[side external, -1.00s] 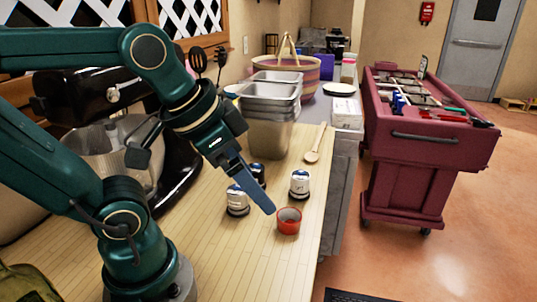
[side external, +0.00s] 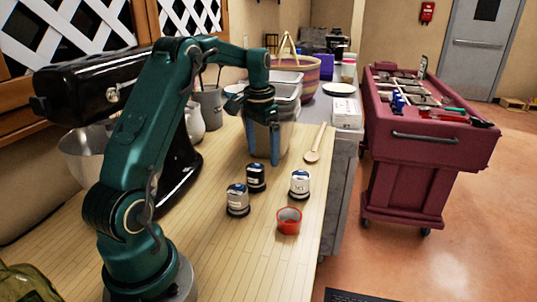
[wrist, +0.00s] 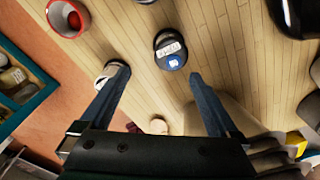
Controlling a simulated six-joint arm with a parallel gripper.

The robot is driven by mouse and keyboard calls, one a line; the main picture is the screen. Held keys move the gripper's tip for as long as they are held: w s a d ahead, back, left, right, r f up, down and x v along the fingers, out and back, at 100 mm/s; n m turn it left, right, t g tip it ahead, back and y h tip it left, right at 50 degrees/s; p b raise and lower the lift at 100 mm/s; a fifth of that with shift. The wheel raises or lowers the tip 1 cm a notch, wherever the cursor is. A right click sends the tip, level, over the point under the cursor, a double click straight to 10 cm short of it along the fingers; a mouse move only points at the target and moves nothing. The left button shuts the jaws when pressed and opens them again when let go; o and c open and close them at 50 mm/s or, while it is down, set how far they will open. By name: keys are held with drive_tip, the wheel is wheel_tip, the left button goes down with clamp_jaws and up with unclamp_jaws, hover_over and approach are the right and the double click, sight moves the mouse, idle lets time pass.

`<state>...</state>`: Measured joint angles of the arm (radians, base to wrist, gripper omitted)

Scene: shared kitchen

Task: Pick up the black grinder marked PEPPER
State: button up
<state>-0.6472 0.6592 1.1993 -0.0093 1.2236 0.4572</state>
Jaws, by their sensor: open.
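The black grinder (side external: 256,178) stands upright on the wooden counter, with a pale label and a blue-topped cap; its lettering is too small to read. In the wrist view the black grinder (wrist: 168,50) lies beyond the fingertips, roughly in line with the gap between them. My gripper (side external: 263,159) points down, open and empty, behind and above the black grinder in the side view. Its two blue fingers are spread apart in the wrist view (wrist: 158,73). Nothing touches them that I can tell.
A white grinder (side external: 300,184) stands to the right, and another pale one (side external: 237,199) in front left. A red cup (side external: 289,221) is nearer the front edge. Steel pans (side external: 288,92) stand close behind my gripper. A wooden spoon (side external: 313,155) and dark mixer (side external: 180,170) flank the area.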

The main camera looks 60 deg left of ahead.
sight(255, 166)
drive_tip(key=f, duration=0.1)
drive_tip(key=s+a+f, duration=0.1)
drive_tip(key=f, duration=0.1)
drive_tip(key=shift+s+a+f+n+g, duration=0.1)
drive_tip(key=shift+s+a+n+g, duration=0.1)
drive_tip(key=shift+s+n+g, duration=0.15)
drive_tip(key=shift+w+f, duration=0.15)
drive_tip(key=shift+f, duration=2.05)
clamp_jaws()
drive_tip(key=shift+r, duration=0.1)
